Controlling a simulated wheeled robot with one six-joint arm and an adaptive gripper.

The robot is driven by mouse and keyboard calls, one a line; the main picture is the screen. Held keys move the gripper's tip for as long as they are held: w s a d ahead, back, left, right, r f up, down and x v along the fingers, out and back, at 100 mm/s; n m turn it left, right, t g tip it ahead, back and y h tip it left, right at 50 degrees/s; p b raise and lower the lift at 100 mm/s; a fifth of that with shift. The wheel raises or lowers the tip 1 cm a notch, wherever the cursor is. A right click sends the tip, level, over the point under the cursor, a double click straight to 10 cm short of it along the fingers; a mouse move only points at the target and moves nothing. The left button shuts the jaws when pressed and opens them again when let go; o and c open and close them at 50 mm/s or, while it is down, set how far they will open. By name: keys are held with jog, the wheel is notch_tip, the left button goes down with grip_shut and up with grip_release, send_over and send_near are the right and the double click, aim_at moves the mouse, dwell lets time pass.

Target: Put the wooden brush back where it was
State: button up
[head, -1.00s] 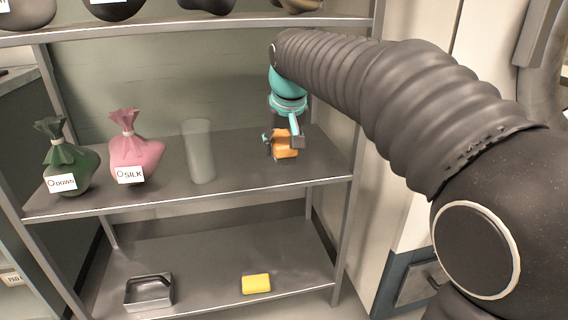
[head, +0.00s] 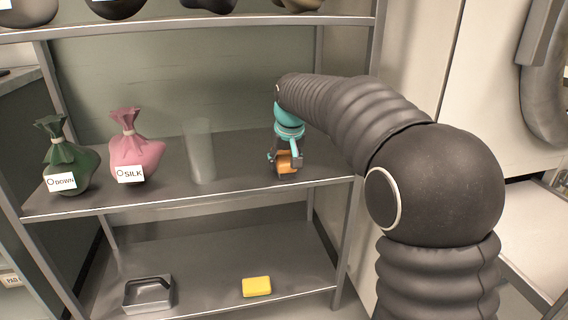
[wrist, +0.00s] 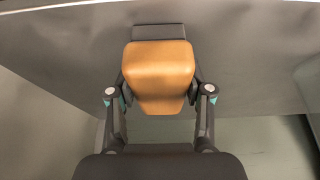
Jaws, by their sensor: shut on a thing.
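The wooden brush (head: 287,161) shows as an orange-brown block with a dark edge, at the right part of the middle shelf (head: 238,190). My gripper (head: 285,158) is over it, shut on its sides. In the wrist view the brush (wrist: 158,70) fills the space between my two fingers (wrist: 160,95), with a dark strip at its far end. The brush is at or just above the shelf surface; I cannot tell whether it touches.
A clear cylinder (head: 201,152) stands left of my gripper. A pink bag (head: 133,150) and a green bag (head: 68,158) are further left. A yellow sponge (head: 257,287) and a grey open box (head: 149,293) are on the lower shelf. The upper shelf (head: 215,22) runs above.

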jog(key=o, duration=1.3)
jog(key=p+v, duration=0.2)
jog(key=v, duration=0.9)
jog(key=shift+s+r, duration=0.1)
jog(key=shift+r, duration=0.1)
jog(key=shift+s+d+r, duration=0.1)
jog(key=shift+s+r, duration=0.05)
jog(key=shift+r, duration=0.2)
